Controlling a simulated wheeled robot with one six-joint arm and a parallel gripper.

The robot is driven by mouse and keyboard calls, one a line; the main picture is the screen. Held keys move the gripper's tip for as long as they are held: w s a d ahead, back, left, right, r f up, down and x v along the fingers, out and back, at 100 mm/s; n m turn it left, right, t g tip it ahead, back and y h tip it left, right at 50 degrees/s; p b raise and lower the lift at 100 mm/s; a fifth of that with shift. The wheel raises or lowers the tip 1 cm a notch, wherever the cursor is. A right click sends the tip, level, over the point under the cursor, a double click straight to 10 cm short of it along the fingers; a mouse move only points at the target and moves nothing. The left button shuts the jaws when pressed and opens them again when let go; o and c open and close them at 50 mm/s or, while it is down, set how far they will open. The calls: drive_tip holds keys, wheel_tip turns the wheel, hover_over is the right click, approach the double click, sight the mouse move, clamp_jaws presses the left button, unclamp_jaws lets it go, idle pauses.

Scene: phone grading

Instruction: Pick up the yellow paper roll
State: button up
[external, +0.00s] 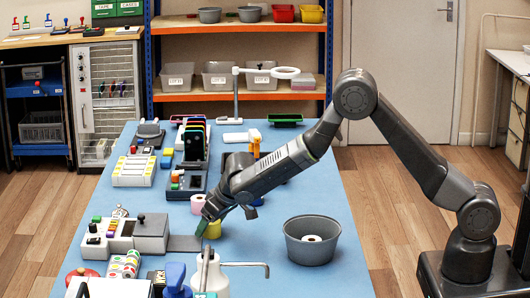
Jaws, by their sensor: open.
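The yellow paper roll (214,231) is a small yellow cylinder on the blue table, left of the grey bowl. My gripper (222,216) is low over the table, right at the roll, and open. One dark finger with a greenish tip reaches down on the roll's left side and hides part of it. Whether a finger touches the roll cannot be told from this view. A pink paper roll (198,203) stands just behind it.
A grey bowl (312,255) with a white roll (312,238) inside stands to the right. A grey device (150,234) is close on the left. A white bottle (208,275) and a metal rod (245,265) are in front. Phones in a rack (195,140) stand behind.

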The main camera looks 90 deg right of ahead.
drive_tip(key=c, duration=1.1)
